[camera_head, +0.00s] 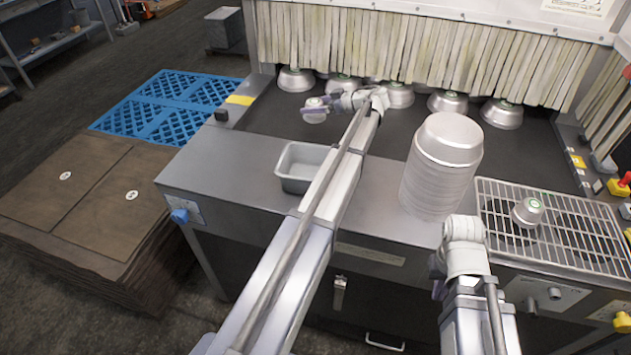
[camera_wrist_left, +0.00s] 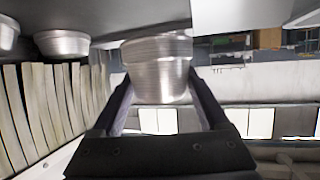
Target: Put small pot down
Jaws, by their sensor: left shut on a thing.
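My left gripper (camera_head: 325,106) reaches over the dark conveyor at the back and points left. It is shut on a small silver pot (camera_head: 314,117), wide end down. In the left wrist view the pot (camera_wrist_left: 158,72) sits between the two dark fingers (camera_wrist_left: 158,98), close to the dark surface; I cannot tell whether it touches.
Several pots (camera_head: 447,103) stand in a row by the strip curtain (camera_head: 400,45). A tall stack of pans (camera_head: 440,175) stands between the left arm and the grate. An empty metal tray (camera_head: 284,170) sits left of the arm. The conveyor (camera_head: 265,125) is clear at the left.

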